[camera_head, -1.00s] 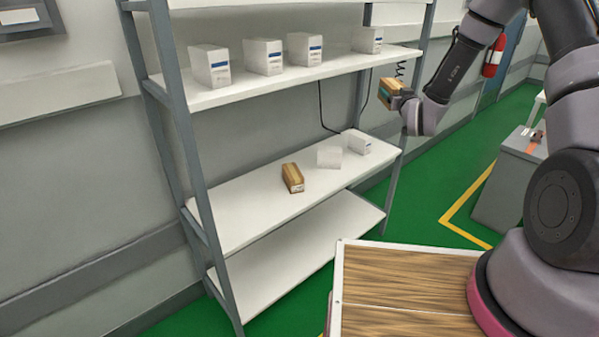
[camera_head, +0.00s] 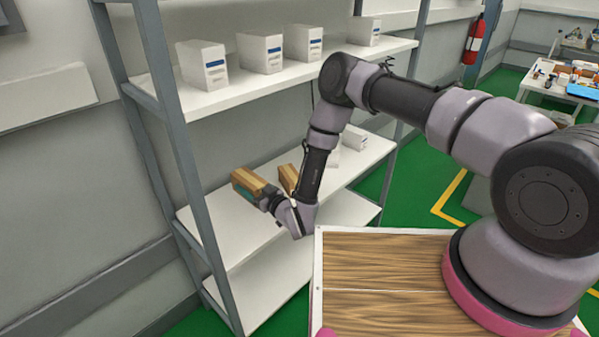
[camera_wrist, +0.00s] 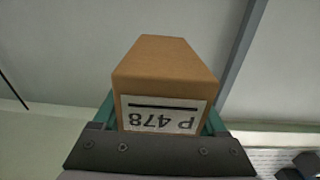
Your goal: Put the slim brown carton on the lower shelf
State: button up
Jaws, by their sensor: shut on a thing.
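My gripper (camera_head: 265,194) is shut on a slim brown carton (camera_head: 246,181), held in front of the shelf rack over the middle shelf (camera_head: 207,222). In the wrist view the carton (camera_wrist: 165,62) sits between the green fingers, its white label reading P 478 upside down. Whether it touches the shelf I cannot tell; it appears raised. A second brown carton (camera_head: 287,174) stands on the middle shelf just right of the held one, partly hidden by my arm. The bottom shelf (camera_head: 262,284) shows no objects.
Several white cartons (camera_head: 203,65) stand on the upper shelf (camera_head: 240,92). White cartons (camera_head: 353,138) stand at the right end of the middle shelf, partly behind my arm. A grey rack post (camera_head: 172,120) is left of the held carton. The middle shelf's left part is bare.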

jog(key=f, duration=0.5)
jog(key=shift+s+a+f, duration=0.2)
jog(key=shift+s+a, duration=0.2)
jog(key=shift+f, duration=2.55)
jog(key=shift+f, duration=0.15)
jog(key=o, duration=1.4)
jog(key=shift+d, duration=0.1)
